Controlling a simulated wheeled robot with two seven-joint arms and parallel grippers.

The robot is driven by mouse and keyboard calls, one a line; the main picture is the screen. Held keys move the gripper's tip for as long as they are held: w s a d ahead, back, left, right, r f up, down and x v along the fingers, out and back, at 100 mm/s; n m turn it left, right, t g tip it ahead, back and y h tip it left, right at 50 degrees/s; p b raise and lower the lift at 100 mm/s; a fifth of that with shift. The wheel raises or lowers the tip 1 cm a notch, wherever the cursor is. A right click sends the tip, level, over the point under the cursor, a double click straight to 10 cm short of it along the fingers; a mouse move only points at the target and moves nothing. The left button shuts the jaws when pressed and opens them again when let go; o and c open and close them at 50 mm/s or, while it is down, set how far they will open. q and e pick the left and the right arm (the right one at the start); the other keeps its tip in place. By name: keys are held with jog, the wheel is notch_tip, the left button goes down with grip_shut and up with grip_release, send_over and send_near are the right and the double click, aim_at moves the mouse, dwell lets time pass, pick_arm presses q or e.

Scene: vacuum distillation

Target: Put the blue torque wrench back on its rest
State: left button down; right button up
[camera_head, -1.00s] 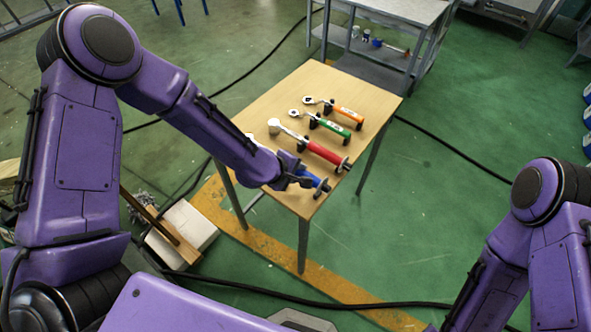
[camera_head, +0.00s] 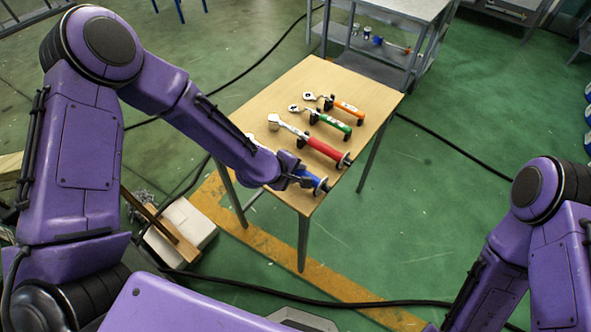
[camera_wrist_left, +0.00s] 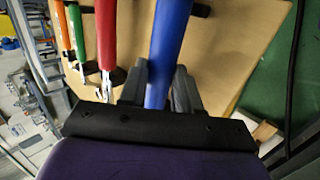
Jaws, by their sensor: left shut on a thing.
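The blue torque wrench (camera_head: 308,175) is at the near edge of the wooden table (camera_head: 258,98). My left gripper (camera_head: 296,176) is shut on its blue handle, which runs between the two fingers in the left wrist view (camera_wrist_left: 168,50). My forearm and gripper hide most of the wrench; a bit of its metal head shows left of my forearm. A black rest post (camera_head: 322,190) is at the handle's end; I cannot tell whether the handle touches it. My right gripper is out of view; only part of that arm shows at the lower right.
Beside the blue wrench, a red wrench (camera_head: 323,149), a green wrench (camera_head: 334,124) and an orange wrench (camera_head: 348,107) lie on rests. A grey metal workbench (camera_head: 398,10) stands behind the table. A black cable (camera_head: 450,150) crosses the green floor.

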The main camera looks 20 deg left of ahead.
pick_arm(q)
jog(key=shift+f, duration=0.35)
jog(key=c, duration=0.7)
grip_release()
jog(key=shift+s+f, duration=0.1)
jog(key=v, duration=1)
jog(key=shift+r, duration=0.3)
